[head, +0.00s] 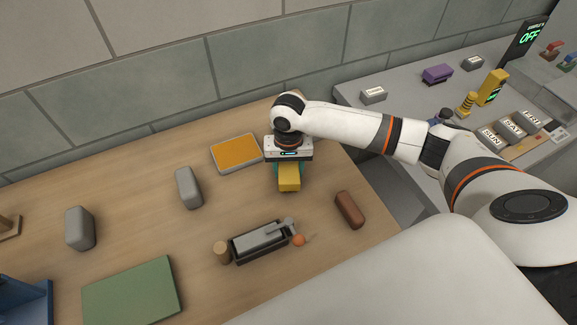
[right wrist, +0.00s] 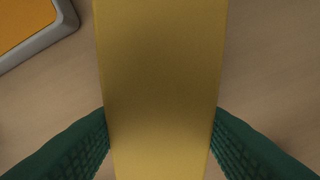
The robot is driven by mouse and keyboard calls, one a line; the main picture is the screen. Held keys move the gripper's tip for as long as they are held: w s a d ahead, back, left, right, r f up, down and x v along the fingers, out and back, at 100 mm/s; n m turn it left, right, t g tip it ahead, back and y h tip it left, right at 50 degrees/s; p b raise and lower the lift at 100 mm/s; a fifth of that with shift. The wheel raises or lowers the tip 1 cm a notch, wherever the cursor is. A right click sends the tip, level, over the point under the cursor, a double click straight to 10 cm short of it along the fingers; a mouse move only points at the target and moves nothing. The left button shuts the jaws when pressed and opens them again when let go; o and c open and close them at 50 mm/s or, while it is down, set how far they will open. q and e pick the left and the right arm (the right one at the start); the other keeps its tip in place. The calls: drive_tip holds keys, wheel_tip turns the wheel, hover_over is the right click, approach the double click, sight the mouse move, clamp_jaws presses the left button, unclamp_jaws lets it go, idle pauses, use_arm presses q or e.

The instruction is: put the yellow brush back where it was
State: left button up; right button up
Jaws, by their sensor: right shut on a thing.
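The yellow brush (head: 289,178) is a yellow block under my right gripper (head: 289,168) in the head view, over the wooden table near its back right part. In the right wrist view the yellow brush (right wrist: 162,80) fills the middle, with the green ribbed fingers of my right gripper (right wrist: 161,135) pressed on both its sides. My right gripper is shut on it. Whether its underside touches the table cannot be told. My left gripper is out of view.
An orange pad in a grey tray (head: 213,154) lies just left of the brush. A reddish-brown block (head: 349,210), a black holder with a grey tool (head: 262,242), grey blocks (head: 188,187) and a green mat (head: 130,292) are on the table (head: 140,215). A wall (head: 160,70) stands behind.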

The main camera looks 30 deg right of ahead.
sight(288, 166)
drive_tip(key=o, duration=0.9)
drive_tip(key=shift+f, duration=0.1)
wheel_tip(288, 166, up, 12)
drive_tip(key=shift+w+r+b, duration=0.1)
drive_tip(key=shift+r+b, duration=0.05)
drive_tip(key=shift+b, duration=0.6)
